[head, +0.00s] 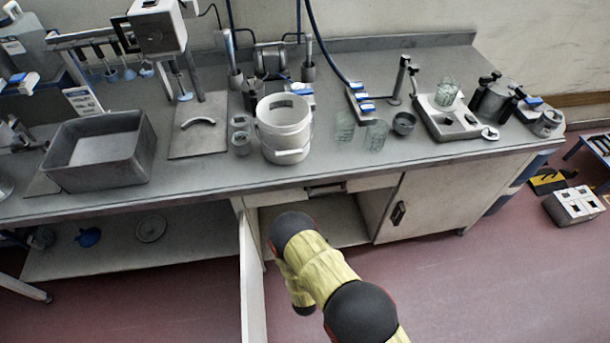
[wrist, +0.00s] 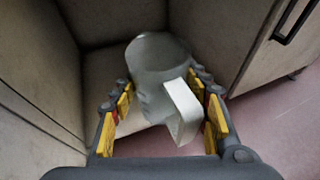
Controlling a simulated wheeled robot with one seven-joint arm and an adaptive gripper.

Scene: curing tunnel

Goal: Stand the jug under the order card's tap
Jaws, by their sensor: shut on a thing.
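The jug (wrist: 155,60) is a pale grey vessel with a squarish white handle (wrist: 183,112) toward the camera, seen in the wrist view. My gripper (wrist: 163,98) is shut on it, with yellow-padded fingers on both sides of the body. The jug is inside or at the mouth of the open cupboard (head: 330,225) under the bench; I cannot tell whether it touches the floor. In the head view my arm hides the gripper and the jug. A small printed card (head: 82,101) stands at the back left of the bench; its text is unreadable. Several tap-like handles hang from a rail (head: 100,38) behind it.
The open cupboard door (head: 252,275) stands left of my arm. The closed door (head: 425,205) is to the right. On the bench are a grey basin (head: 62,180), a white bucket (head: 284,150), glass beakers (head: 376,134) and a burner plate (head: 450,120). Little bench is clear.

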